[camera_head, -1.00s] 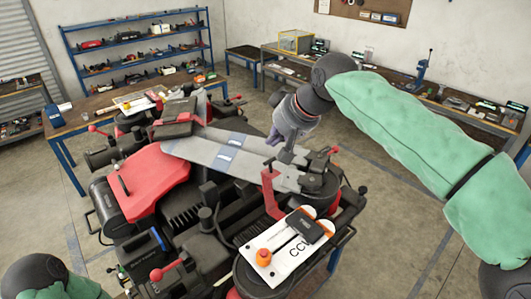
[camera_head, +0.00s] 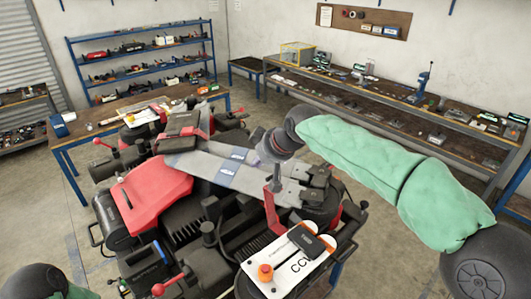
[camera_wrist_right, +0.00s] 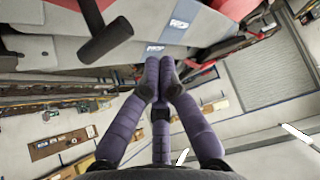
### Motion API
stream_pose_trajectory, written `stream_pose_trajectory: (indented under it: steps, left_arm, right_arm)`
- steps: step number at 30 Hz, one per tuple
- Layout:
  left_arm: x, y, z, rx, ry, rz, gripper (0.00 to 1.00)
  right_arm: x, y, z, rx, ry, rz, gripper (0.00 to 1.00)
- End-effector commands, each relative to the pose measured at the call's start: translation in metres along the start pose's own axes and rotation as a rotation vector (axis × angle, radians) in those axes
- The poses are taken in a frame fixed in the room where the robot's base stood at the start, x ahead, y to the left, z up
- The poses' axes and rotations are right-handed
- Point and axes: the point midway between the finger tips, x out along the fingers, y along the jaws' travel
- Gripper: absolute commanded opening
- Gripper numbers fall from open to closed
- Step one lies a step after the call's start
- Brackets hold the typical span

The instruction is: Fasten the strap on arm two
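The spray drone lies on a stand with grey arm panels (camera_head: 207,163) folded across its body. A strap band with a blue and white label (camera_head: 229,172) crosses them; labelled strap pieces (camera_wrist_right: 155,48) also show in the right wrist view. My right gripper (camera_wrist_right: 160,66) has purple fingers drawn together, their tips beside the panel edge with nothing visible between them. In the head view its fingers are mostly hidden and its wrist is over the panels' right part. I cannot tell whether it touches the strap. My left gripper is out of view.
A red bracket (camera_head: 272,203) stands close below the right wrist. A dark T-shaped part (camera_wrist_right: 105,40) is near the fingers in the wrist view. Benches line the back, with floor between.

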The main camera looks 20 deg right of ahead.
Motion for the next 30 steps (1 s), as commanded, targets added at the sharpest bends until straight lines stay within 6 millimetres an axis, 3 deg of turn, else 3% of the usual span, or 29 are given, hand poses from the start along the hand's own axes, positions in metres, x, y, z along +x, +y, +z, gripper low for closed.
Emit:
stream_pose_trajectory:
  steps: [12,30]
  left_arm:
    - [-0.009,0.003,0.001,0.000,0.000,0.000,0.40]
    - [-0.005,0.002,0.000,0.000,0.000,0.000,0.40]
  right_arm:
    - [-0.022,0.000,0.029,0.000,0.001,0.001,0.00]
    - [-0.023,-0.002,0.032,0.000,0.011,0.000,0.00]
